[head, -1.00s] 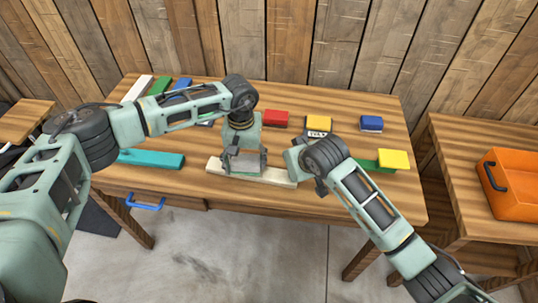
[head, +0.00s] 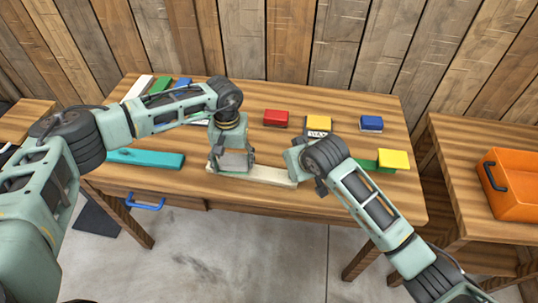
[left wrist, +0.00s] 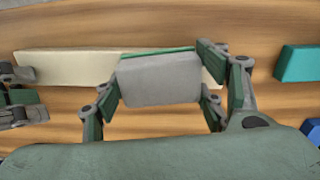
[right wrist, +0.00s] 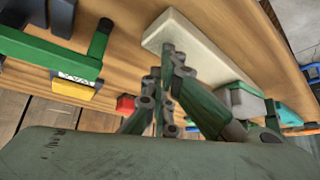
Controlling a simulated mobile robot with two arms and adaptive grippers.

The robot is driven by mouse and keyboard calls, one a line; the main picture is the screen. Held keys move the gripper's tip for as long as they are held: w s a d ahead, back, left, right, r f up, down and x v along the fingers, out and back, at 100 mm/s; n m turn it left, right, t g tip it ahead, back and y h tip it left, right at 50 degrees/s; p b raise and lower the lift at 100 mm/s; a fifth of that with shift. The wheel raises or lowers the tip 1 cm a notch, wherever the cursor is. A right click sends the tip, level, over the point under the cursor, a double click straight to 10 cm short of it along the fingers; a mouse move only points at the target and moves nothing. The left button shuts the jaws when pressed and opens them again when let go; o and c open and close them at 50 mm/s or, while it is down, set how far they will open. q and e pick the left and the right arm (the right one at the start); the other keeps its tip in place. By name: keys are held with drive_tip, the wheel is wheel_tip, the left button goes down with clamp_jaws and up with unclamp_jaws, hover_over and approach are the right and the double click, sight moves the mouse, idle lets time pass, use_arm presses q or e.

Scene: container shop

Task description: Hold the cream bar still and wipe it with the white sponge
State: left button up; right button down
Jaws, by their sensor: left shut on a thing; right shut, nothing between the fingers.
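The cream bar (head: 272,175) lies flat along the front of the table. It also shows in the left wrist view (left wrist: 65,66) and in the right wrist view (right wrist: 200,48). My left gripper (head: 232,162) is shut on the white sponge (left wrist: 160,80), which looks grey with a green edge. The sponge sits over the bar toward its left end and hides part of it. My right gripper (right wrist: 172,60) is shut and empty at the bar's right end. Whether its fingertips press on the bar is not clear.
A teal bar (head: 145,158) lies left of the cream bar. A red block (head: 276,118), a yellow wax box (head: 318,124) and a blue block (head: 371,123) stand behind. A yellow block (head: 394,159) is at right. An orange crate (head: 515,185) stands on the side table.

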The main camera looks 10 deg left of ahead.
sight(246, 162)
use_arm(q)
drive_tip(key=shift+a+f, duration=0.1)
drive_tip(key=shift+a, duration=0.1)
use_arm(e)
drive_tip(key=shift+s+d+f, duration=0.2)
drive_tip(key=shift+f, duration=0.25)
use_arm(q)
drive_tip(key=shift+s+d+f, duration=0.1)
drive_tip(key=shift+d+f, duration=0.05)
drive_tip(key=shift+d, duration=0.55)
drive_tip(key=shift+s+d+f, duration=0.1)
drive_tip(key=shift+s+d, duration=0.05)
drive_tip(key=shift+d, duration=0.55)
drive_tip(key=shift+s+d+f, duration=0.1)
drive_tip(key=shift+d+f, duration=0.05)
drive_tip(key=shift+d, duration=0.55)
drive_tip(key=shift+c, duration=0.4)
use_arm(e)
drive_tip(key=shift+a+r, duration=0.1)
use_arm(q)
drive_tip(key=shift+w+r, duration=0.2)
drive_tip(key=shift+r, duration=3.05)
drive_tip(key=shift+c, duration=0.2)
drive_tip(key=shift+a+r, duration=0.1)
use_arm(e)
drive_tip(key=shift+r, duration=0.1)
